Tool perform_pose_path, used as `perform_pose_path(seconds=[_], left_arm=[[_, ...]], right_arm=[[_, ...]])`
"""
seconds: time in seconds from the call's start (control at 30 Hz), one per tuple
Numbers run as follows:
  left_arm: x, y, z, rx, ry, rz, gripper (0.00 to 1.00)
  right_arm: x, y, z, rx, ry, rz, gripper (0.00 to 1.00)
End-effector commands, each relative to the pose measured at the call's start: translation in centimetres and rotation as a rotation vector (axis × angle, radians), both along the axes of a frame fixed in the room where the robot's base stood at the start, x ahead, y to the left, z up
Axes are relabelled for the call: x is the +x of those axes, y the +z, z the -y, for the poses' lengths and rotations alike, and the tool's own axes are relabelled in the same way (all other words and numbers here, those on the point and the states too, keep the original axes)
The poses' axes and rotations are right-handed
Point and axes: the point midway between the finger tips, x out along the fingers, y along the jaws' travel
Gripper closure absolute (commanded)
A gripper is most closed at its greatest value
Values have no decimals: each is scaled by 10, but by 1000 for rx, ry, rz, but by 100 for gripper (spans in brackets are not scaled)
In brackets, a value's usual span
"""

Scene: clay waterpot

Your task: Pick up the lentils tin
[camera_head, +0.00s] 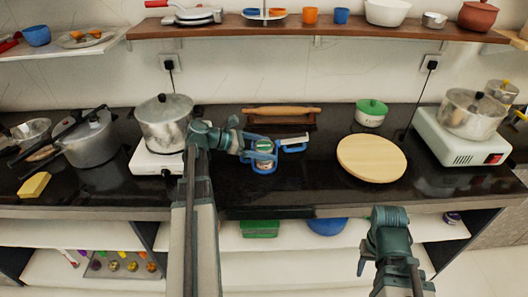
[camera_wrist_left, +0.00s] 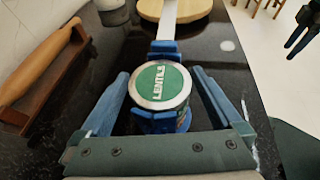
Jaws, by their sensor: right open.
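The lentils tin (camera_head: 264,147) stands on the dark counter in the head view. Its green lid with white lettering and a pale rim fills the middle of the left wrist view (camera_wrist_left: 160,85). Blue parts show around its lower body. My left gripper (camera_head: 262,152) is at the tin, with one blue finger on either side of it in the left wrist view (camera_wrist_left: 158,95). Its fingers stand wider than the lid, with gaps visible at the sides. My right gripper (camera_head: 385,245) is open in front of the counter, away from the tin.
A blue-and-white item (camera_head: 292,144) lies just right of the tin. A rolling pin (camera_head: 284,111) on a wooden rack is behind. A round wooden board (camera_head: 371,157) lies further right. A pot (camera_head: 165,122) on a white stove (camera_head: 148,161) stands left.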

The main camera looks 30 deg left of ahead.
Motion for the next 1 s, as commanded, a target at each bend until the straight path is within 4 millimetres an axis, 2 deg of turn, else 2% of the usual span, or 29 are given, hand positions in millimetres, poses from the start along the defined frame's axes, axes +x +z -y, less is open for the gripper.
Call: perform_pose_path(seconds=[0.03, 0.07, 0.5, 0.77, 1.0], left_arm=[[0, 0, 0, 0, 0, 0, 9], [0, 0, 0, 0, 0, 0, 14], [0, 0, 0, 1, 0, 1, 92], [0, 1, 0, 0, 0, 1, 92], [0, 15, 0, 0, -1, 1, 92]], right_arm=[[0, 0, 0, 0, 0, 0, 50], [0, 0, 0, 0, 0, 0, 50], [0, 0, 0, 0, 0, 0, 50], [0, 1, 0, 0, 0, 0, 50], [0, 15, 0, 0, 0, 0, 50]])
